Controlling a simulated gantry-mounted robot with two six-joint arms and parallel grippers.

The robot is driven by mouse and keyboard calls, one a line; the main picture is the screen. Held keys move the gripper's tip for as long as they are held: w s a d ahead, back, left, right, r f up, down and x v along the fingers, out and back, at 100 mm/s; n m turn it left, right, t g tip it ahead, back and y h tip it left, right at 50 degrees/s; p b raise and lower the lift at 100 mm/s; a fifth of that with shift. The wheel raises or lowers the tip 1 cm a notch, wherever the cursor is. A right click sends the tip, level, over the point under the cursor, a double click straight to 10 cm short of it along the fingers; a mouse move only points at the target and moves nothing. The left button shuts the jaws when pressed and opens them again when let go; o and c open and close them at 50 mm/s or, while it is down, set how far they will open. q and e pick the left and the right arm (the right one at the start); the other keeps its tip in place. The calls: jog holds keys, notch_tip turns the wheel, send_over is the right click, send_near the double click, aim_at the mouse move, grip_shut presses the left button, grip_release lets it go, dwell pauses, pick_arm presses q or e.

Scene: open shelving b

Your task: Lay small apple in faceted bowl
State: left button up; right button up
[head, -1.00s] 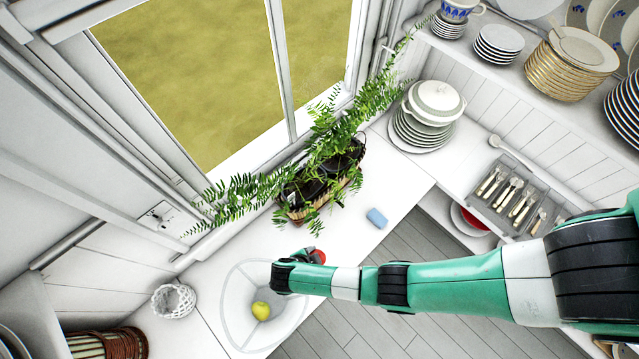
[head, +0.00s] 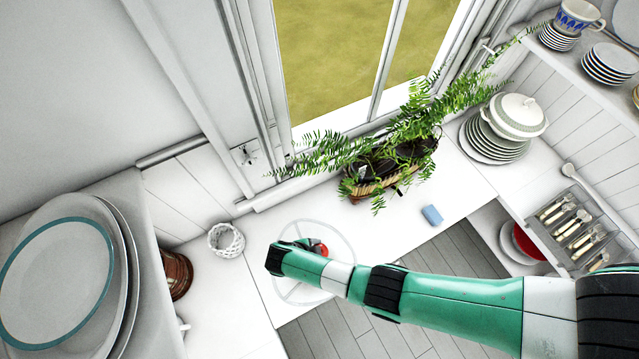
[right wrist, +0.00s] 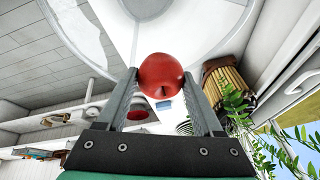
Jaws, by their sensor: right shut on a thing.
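The faceted bowl (head: 300,293) is a wide, clear bowl on the white counter. In the head view my right arm crosses over it and hides much of its inside. My right gripper (head: 312,246) is over the bowl, shut on a round red apple (head: 323,250). In the right wrist view the red apple (right wrist: 161,77) sits between both fingertips, with the bowl's pale wall (right wrist: 225,40) beyond it. My left gripper is not in view.
A fern in a basket planter (head: 375,190) stands by the window. A blue block (head: 431,215) lies near the counter's edge. A white lattice cup (head: 226,241) stands left of the bowl. Large plates (head: 60,275) fill the lower left. A cutlery tray (head: 575,228) is at right.

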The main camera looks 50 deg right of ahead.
jog(key=shift+w+a, duration=0.1)
dwell(0.3)
jog(key=shift+d+r+p, duration=0.1)
jog(key=shift+d+p, duration=0.2)
jog(key=shift+s+d, duration=0.15)
jog(key=shift+s, duration=0.15)
